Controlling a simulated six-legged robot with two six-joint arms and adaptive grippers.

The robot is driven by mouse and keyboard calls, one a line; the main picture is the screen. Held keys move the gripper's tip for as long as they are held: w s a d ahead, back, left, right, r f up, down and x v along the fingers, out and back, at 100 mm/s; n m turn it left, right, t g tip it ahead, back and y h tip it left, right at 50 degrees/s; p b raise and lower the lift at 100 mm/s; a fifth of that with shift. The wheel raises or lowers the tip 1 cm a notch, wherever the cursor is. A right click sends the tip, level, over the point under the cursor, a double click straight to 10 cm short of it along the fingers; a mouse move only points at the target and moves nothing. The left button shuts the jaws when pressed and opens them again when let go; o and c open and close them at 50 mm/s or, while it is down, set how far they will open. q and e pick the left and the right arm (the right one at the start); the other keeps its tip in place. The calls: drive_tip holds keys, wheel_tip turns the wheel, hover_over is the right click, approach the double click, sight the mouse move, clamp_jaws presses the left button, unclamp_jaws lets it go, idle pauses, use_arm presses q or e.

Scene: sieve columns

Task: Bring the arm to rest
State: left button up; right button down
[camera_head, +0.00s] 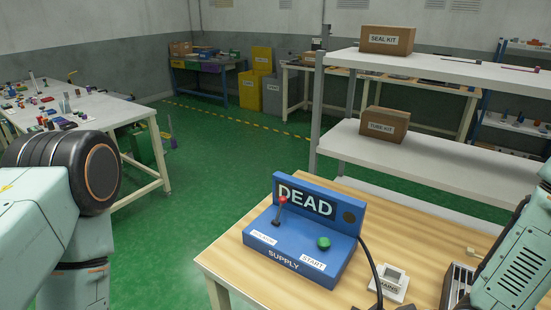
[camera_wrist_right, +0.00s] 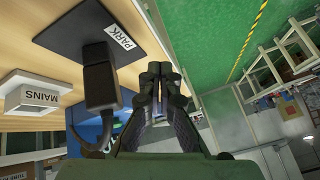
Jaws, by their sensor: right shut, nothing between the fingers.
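My right gripper (camera_wrist_right: 160,85) is shut and empty in the right wrist view, its fingertips together. In the head view only part of my right arm (camera_head: 515,265) shows at the right edge, with its gripper out of frame. My left arm (camera_head: 75,220) fills the left side of the head view, and its gripper is not visible. In the wrist view a black block (camera_wrist_right: 98,75) with a dark cable is seen against a dark plate labelled PARK (camera_wrist_right: 75,30). It lies just left of the fingers, and I see a gap between them.
A blue SUPPLY box (camera_head: 305,235) with a DEAD display, red-tipped lever and green button stands on the wooden table (camera_head: 235,265). A white MAINS unit (camera_head: 392,280) is to its right. White shelves (camera_head: 430,150) stand behind. Green floor (camera_head: 190,220) is open left of the table.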

drive_tip(key=s+d+f+m+g+h+b, duration=0.2)
drive_tip(key=s+f+m+h+b, duration=0.1)
drive_tip(key=s+f, duration=0.5)
drive_tip(key=s+d+f+m+g+h+b, duration=0.1)
drive_tip(key=s+d+f+m+h+b, duration=0.1)
drive_tip(key=s+f+b, duration=0.3)
drive_tip(key=s+f+m+h, duration=0.1)
drive_tip(key=s+f, duration=0.3)
drive_tip(key=s, duration=0.2)
drive_tip(key=shift+s+d+g, duration=0.3)
drive_tip(key=shift+d+g, duration=0.1)
drive_tip(key=shift+w+f, duration=0.1)
drive_tip(key=shift+w, duration=0.05)
